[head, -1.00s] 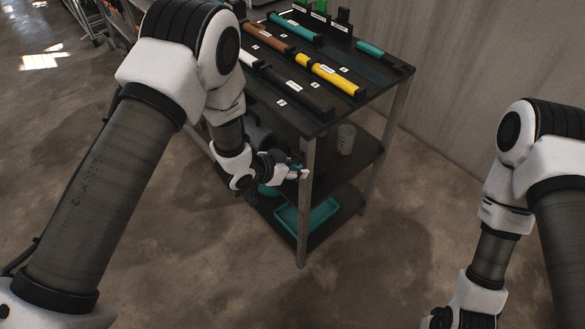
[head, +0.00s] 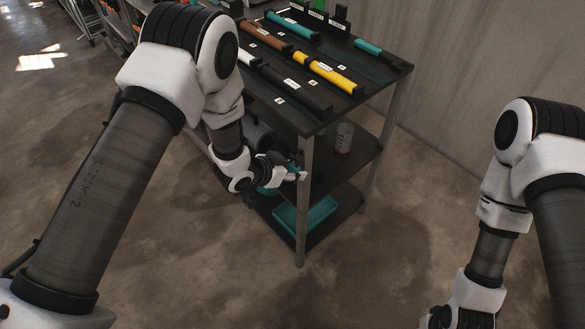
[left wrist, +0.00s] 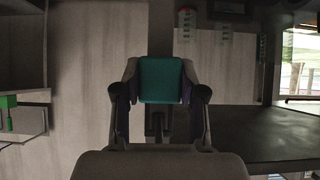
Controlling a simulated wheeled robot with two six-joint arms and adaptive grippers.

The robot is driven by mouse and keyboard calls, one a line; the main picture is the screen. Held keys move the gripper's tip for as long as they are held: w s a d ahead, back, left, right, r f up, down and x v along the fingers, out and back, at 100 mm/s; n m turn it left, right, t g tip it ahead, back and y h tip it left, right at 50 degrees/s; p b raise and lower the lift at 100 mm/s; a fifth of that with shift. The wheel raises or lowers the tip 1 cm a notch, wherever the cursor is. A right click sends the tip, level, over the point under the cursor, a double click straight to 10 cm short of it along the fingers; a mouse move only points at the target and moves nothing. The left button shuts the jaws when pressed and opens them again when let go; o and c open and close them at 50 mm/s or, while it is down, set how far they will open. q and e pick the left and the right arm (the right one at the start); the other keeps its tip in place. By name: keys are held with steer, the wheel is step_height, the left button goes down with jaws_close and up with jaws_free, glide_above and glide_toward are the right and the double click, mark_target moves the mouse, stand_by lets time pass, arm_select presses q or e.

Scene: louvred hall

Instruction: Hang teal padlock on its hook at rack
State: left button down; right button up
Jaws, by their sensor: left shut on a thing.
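The teal padlock (left wrist: 161,80) shows in the left wrist view as a teal block between the fingers of my left gripper (left wrist: 160,98). In the head view my left gripper (head: 297,174) is shut on it beside the near corner post of the dark shelf cart, below the top. Only a small teal bit shows there; the shackle is hidden. I cannot make out the hook or tell which part is the rack. My right gripper (head: 441,317) is at the bottom edge, partly cut off, and its fingers are unclear.
The dark cart (head: 325,122) carries several coloured bars on top. A clear cup (head: 344,138) stands on its middle shelf and a teal tray (head: 306,214) on its lower shelf. A grey wall (head: 500,65) is behind at right. The floor in front is open.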

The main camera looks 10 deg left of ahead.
stand_by(0.3)
arm_select(q)
steer(key=c, duration=0.6)
jaws_free()
steer(key=shift+r, duration=0.1)
steer(key=s+a+p, duration=0.1)
steer(key=s+a+r, duration=0.1)
steer(key=s, duration=0.1)
steer(key=s+a+r+p, duration=0.1)
steer(key=s+a, duration=0.1)
steer(key=shift+s+r+p, duration=0.1)
steer(key=shift+p, duration=0.2)
steer(key=v, duration=1.2)
